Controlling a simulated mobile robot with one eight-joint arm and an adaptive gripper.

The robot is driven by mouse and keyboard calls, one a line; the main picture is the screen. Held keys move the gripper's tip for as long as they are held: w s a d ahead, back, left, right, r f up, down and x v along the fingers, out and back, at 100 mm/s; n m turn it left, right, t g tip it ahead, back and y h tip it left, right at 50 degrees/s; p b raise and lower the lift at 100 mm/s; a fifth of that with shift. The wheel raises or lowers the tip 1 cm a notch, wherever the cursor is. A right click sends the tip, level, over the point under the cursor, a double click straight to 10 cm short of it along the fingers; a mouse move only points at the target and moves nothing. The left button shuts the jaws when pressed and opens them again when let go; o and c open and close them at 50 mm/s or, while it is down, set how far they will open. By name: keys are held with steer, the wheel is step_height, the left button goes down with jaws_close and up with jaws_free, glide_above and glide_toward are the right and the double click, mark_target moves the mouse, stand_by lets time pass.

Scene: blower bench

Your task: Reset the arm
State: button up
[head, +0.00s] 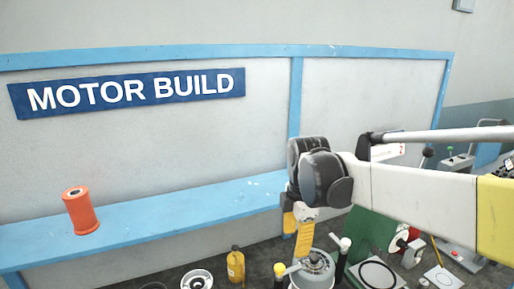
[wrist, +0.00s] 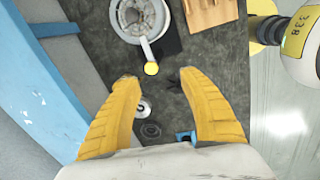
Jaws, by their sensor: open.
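My gripper (head: 298,234) hangs fingers down from my arm in the head view, over the back part of the dark bench. In the wrist view my gripper (wrist: 158,78) shows two yellow ribbed fingers spread wide apart, with nothing held between them. A round grey fixture (head: 315,272) stands just below the fingers in the head view; its lower part is cut off by the picture edge. In the wrist view the round fixture (wrist: 138,14) lies beyond the fingertips, and its yellow-ended handle (wrist: 151,68) points toward the gap between them.
An orange spool (head: 81,211) stands on the blue ledge (head: 150,220) at left. A yellow bottle (head: 236,266) and a metal ring (head: 196,279) are left of the fixture. A green panel (head: 370,232) and a white roll (head: 398,238) are at right. Space above the ledge is clear.

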steer(key=s+d+f+m+t+b, duration=0.2)
steer(key=s+d+f+m+t, duration=0.1)
steer(key=s+m, duration=0.6)
steer(key=s+d+f+m+t+b, duration=0.2)
steer(key=s+d+m, duration=0.3)
steer(key=s+m, duration=0.4)
steer(key=f+m, duration=0.1)
steer(key=m, duration=0.1)
steer(key=shift+d+m+t+b, duration=0.35)
steer(key=shift+m+t+b, duration=0.05)
